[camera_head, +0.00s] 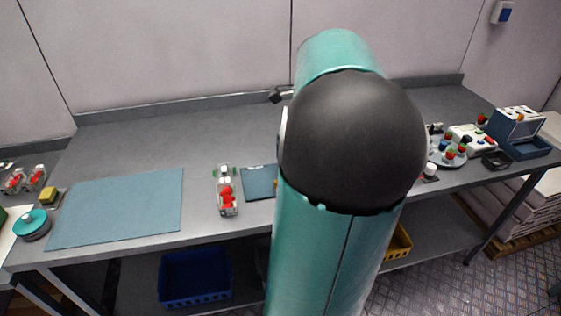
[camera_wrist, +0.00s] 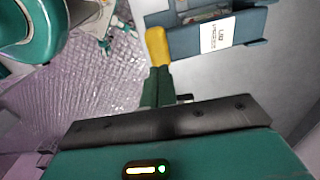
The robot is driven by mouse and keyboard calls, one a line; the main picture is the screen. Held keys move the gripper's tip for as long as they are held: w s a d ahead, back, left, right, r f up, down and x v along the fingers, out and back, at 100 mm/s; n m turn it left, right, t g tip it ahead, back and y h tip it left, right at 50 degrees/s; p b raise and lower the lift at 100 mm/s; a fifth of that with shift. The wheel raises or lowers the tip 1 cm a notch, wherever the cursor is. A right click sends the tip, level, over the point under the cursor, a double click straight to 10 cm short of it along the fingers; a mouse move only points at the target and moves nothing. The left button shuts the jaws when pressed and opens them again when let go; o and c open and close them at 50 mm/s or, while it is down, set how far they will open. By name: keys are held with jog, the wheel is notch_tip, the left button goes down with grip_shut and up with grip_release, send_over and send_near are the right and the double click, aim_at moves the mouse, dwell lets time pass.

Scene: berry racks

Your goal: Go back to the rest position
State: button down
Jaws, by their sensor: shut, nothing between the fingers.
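My gripper (camera_wrist: 158,47) shows in the wrist view as green fingers with yellow tips, pressed together with nothing between them. The fingers point up in the picture, beside a dark blue box-like thing (camera_wrist: 222,35) with a white label. I cannot tell whether they touch it. In the head view my teal arm with its black joint cover stands upright in the middle and hides much of the bench (camera_head: 255,121). The gripper's fingers cannot be made out there.
On the bench lie a blue-grey mat (camera_head: 125,210), a clear punnet with red berries (camera_head: 227,197) and a dark slate board (camera_head: 259,182). At right are a round plate (camera_head: 447,157) with berries and a blue rack (camera_head: 528,143). A blue crate (camera_head: 195,277) sits below.

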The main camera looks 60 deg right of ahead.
jog(key=shift+w, duration=0.1)
jog(key=w+a+n+h, duration=0.1)
jog(key=w+a+n, duration=0.45)
jog(key=a, duration=0.65)
jog(key=w+a+n, duration=0.4)
jog(key=w+a, duration=0.2)
jog(key=a, duration=0.6)
jog(key=s+a+n+t, duration=0.2)
jog(key=a+n, duration=0.6)
jog(key=a, duration=0.1)
jog(key=s+a+n+t+y, duration=0.1)
jog(key=s+a+n+t, duration=0.1)
jog(key=a+n, duration=0.7)
jog(key=shift+s+a+f+t, duration=0.2)
jog(key=shift+s+a+t, duration=0.15)
jog(key=shift+t, duration=0.45)
jog(key=shift+d, duration=0.3)
